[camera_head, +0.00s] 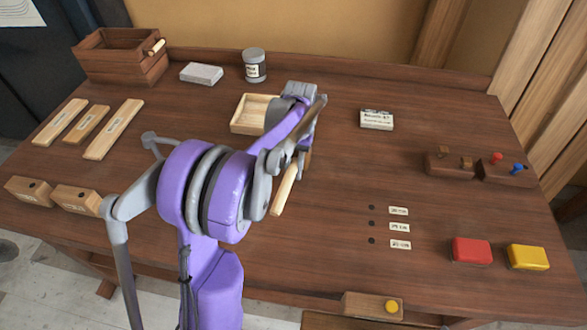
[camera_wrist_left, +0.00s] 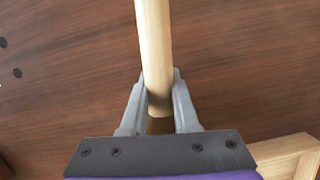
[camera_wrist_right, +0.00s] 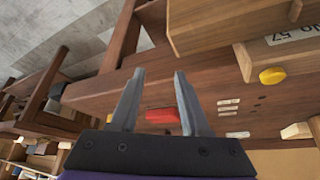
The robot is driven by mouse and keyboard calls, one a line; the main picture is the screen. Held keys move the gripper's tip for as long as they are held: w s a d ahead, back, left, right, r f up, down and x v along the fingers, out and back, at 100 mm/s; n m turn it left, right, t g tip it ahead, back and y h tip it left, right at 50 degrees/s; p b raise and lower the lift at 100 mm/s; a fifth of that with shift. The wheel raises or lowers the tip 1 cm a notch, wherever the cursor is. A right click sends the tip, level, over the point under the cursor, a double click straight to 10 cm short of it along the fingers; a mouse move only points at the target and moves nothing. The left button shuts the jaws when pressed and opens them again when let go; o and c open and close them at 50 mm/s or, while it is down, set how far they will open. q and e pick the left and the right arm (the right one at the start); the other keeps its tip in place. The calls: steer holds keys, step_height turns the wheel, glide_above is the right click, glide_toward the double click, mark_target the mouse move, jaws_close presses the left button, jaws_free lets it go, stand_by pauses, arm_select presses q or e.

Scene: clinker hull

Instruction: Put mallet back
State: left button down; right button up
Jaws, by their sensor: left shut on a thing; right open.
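My left gripper (camera_wrist_left: 160,82) is shut on a pale round wooden handle (camera_wrist_left: 153,45), which I take to be the mallet's. In the head view the handle (camera_head: 284,190) slants down from the gripper, over the middle of the brown bench. The mallet's head cannot be made out; my left arm covers part of that area. My right gripper (camera_wrist_right: 159,74) is open and empty, low near the bench's front edge, and is not visible in the head view.
A shallow pale tray (camera_head: 248,113) is partly behind my left arm. A dark wooden box (camera_head: 120,58), grey block (camera_head: 201,73) and tin (camera_head: 254,66) stand at the back. Red (camera_head: 471,250) and yellow (camera_head: 527,257) blocks are front right. The bench's centre right is mostly clear.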

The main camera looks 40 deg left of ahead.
arm_select(q)
steer(key=shift+f, duration=0.35)
arm_select(e)
steer(key=shift+s+f, duration=0.15)
steer(key=shift+f, duration=0.2)
arm_select(q)
steer(key=c, duration=0.6)
jaws_free()
steer(key=p+v, duration=0.1)
steer(key=v, duration=0.1)
steer(key=s+p+v, duration=0.1)
steer(key=v, duration=0.4)
steer(key=shift+s+d+r+p, duration=0.3)
steer(key=shift+s+r+p, duration=0.1)
steer(key=shift+r, duration=0.2)
steer(key=shift+s+r, duration=0.1)
steer(key=shift+r, duration=0.1)
arm_select(e)
steer(key=shift+t, duration=0.3)
steer(key=r, duration=0.1)
steer(key=w+r, duration=0.1)
steer(key=r, duration=0.3)
steer(key=shift+w, duration=0.4)
